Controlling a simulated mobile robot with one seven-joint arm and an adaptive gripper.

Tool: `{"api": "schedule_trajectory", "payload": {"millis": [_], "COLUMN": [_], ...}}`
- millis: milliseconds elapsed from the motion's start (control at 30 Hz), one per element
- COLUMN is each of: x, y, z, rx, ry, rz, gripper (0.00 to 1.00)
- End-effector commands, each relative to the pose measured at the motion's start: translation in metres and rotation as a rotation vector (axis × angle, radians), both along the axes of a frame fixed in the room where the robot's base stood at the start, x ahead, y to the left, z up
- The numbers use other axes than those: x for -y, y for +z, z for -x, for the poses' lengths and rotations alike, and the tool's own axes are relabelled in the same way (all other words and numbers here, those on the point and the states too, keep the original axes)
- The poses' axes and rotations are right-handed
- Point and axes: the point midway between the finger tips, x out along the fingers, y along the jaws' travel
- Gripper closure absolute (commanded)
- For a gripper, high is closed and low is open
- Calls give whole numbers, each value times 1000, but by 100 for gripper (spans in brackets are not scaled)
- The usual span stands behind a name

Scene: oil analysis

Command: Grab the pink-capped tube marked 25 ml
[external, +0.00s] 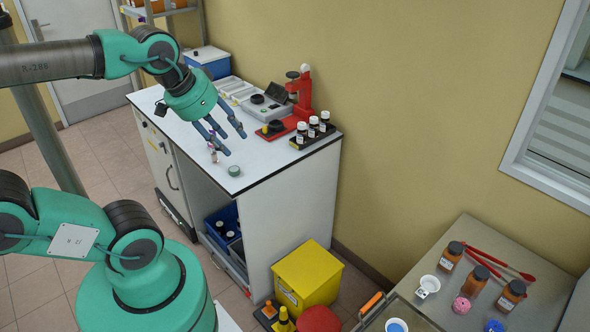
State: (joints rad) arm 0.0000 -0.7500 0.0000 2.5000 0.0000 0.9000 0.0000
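A small tube with a pinkish top (213,154) stands near the front edge of the white bench. It is too small here for me to read any marking. My gripper (227,143) points down over the bench, just above and to the right of this tube. Its blue-grey fingers are spread apart with nothing visible between them. I cannot tell the exact gap between the fingers and the tube.
A green round item (234,171) lies by the bench's front corner. A red device (301,95) and a rack of white-capped bottles (314,133) stand at the bench's back right. A side table with brown bottles (477,281) and a pink round item (461,305) is lower right.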

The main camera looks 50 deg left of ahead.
Motion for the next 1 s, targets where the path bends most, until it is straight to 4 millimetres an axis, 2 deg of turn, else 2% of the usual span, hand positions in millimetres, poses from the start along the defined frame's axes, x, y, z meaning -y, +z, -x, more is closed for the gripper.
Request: {"api": "schedule_trajectory", "payload": {"millis": [433, 500, 767, 1000], "x": [0, 0, 0, -8], "y": [0, 0, 0, 1], "z": [0, 0, 0, -12], "rx": [0, 0, 0, -17], "ry": [0, 0, 0, 7], "rz": [0, 0, 0, -10], "gripper": [60, 57, 57, 57]}}
